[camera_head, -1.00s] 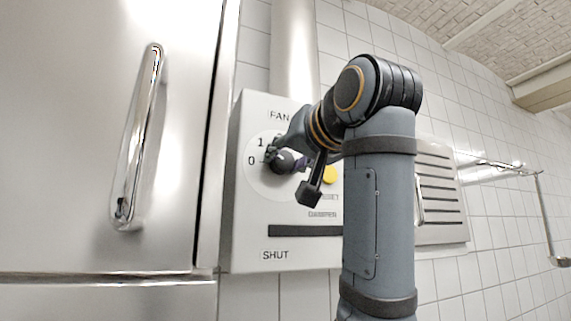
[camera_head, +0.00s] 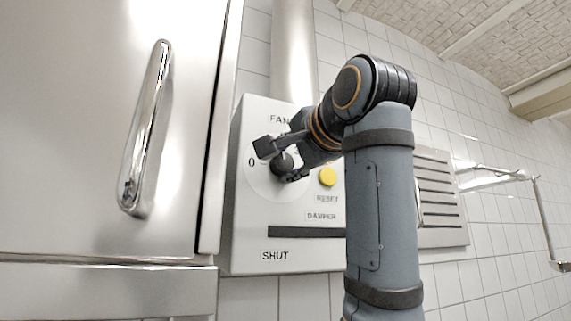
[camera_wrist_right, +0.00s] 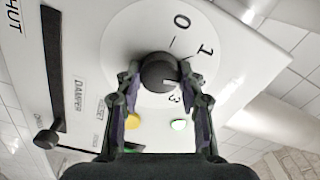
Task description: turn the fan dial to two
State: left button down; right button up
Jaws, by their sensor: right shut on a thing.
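The fan dial's black knob (camera_head: 281,164) is on a round white scale plate on the left of the grey control box (camera_head: 300,250). My right gripper (camera_wrist_right: 160,76) has one finger on each side of the knob (camera_wrist_right: 158,70) and is shut on it. In the right wrist view the 0, 1 and 3 show. A light mark on the knob points between the 1 and the 3, where a finger covers the scale. In the head view the 0 shows left of the knob, and my gripper covers the other numbers. My left gripper is not in view.
The damper slot (camera_head: 300,231) runs below. A steel door with a long handle (camera_head: 146,130) stands left, close to the box.

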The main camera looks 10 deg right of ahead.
jog(key=shift+f+m, duration=0.1)
jog(key=shift+m, duration=0.8)
jog(key=o, duration=0.9)
jog(key=shift+c, duration=0.2)
jog(key=o, duration=0.3)
jog(key=shift+s, duration=0.15)
jog(key=shift+d, duration=0.1)
